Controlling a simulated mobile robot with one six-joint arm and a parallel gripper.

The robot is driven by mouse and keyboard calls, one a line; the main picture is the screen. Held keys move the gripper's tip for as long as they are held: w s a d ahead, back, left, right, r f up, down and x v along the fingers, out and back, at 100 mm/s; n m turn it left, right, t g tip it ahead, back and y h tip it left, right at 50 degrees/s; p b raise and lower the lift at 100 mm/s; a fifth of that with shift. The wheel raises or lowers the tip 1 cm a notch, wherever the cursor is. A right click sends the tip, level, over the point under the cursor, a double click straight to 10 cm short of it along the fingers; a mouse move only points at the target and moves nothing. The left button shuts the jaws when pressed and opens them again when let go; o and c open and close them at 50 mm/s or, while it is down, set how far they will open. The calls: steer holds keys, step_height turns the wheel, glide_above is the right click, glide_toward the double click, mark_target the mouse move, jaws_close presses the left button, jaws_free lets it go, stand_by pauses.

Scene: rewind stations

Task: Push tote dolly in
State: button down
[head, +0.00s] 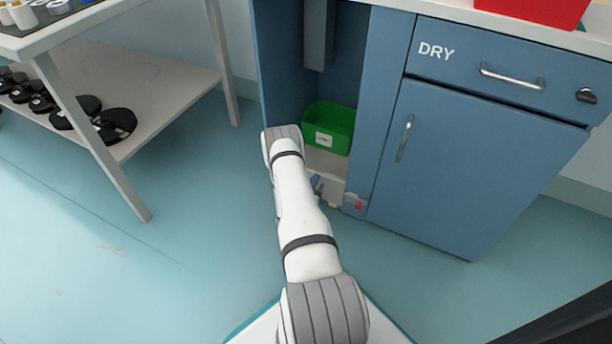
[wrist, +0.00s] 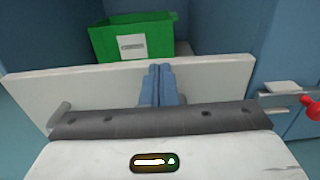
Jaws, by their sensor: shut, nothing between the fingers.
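The tote dolly (head: 326,161) is a low, pale board in the open bay of the blue cabinet, and it carries a green tote (head: 330,130) with a white label. In the wrist view the dolly's pale front face (wrist: 215,75) spans most of the width, with the green tote (wrist: 132,42) behind it. My gripper (head: 317,182) is at the dolly's front, partly hidden by my arm. In the wrist view its blue fingers (wrist: 160,70) are together and empty, with the tips at the front face; I cannot tell whether they touch it.
A red knob (head: 358,206) on a pale bracket sits low at the bay's right edge. The closed DRY cabinet door (head: 430,170) is right of the bay. A bench with black spools (head: 115,124) on its lower shelf stands left. The floor between is clear.

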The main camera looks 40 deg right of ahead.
steer(key=shift+w+d+r, duration=0.2)
steer(key=shift+w+d, duration=0.15)
steer(key=p+v, duration=0.5)
steer(key=v, duration=1)
step_height(320, 180, up, 21)
steer(key=w+d+m+g+h+p, duration=0.2)
steer(key=w+m+g+p, duration=0.1)
steer(key=m+g+p, duration=0.3)
steer(key=s+a+r+m+g+y+p, duration=0.1)
steer(key=s+r+m+g+y+p, duration=0.2)
steer(key=r, duration=0.8)
steer(key=s+a+r+m+g+y+p, duration=0.1)
steer(key=a+r+m+g+p, duration=0.2)
steer(key=r, duration=0.9)
steer(key=s+a+r+m+t+y+p, duration=0.2)
steer(key=a+r, duration=0.6)
steer(key=r, duration=0.5)
steer(key=s+a+r+m+t+y+p, duration=0.3)
steer(key=s+a+r+m+y+p, duration=0.2)
steer(key=r+p, duration=0.6)
steer(key=s+a+r+m+t+y+p, duration=0.2)
steer(key=s+a+r+y+p, duration=0.5)
steer(key=a+r, duration=0.4)
step_height(320, 180, up, 4)
steer(key=shift+s+a+f+m+t+y, duration=0.2)
steer(key=shift+s+m+t+y, duration=0.1)
steer(key=shift+m, duration=0.5)
